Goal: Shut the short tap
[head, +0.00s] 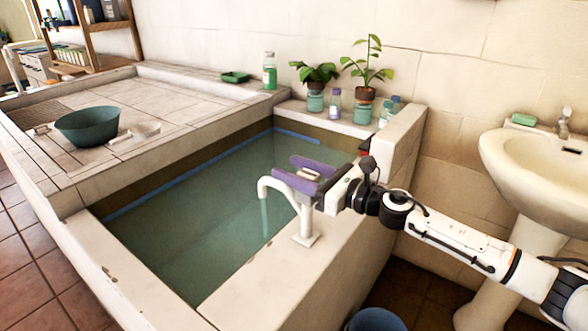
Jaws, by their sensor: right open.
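A white tap (303,222) with a curved spout stands on the near right ledge of the tiled water basin. A thin stream of water (263,213) falls from its spout into the basin. My right gripper (303,172), with purple fingers, is at the top of this tap and open. A small pale piece, perhaps the tap's handle, shows between the fingers; I cannot tell whether they touch it. The tap's top is partly hidden by the gripper. My left gripper is not in view.
The basin (150,300) is filled with greenish water. Potted plants (366,90) and bottles (335,103) stand on the back ledge. A teal bowl (87,125) is on the left slab. A white washbasin (510,160) with its own tap (564,125) is at right.

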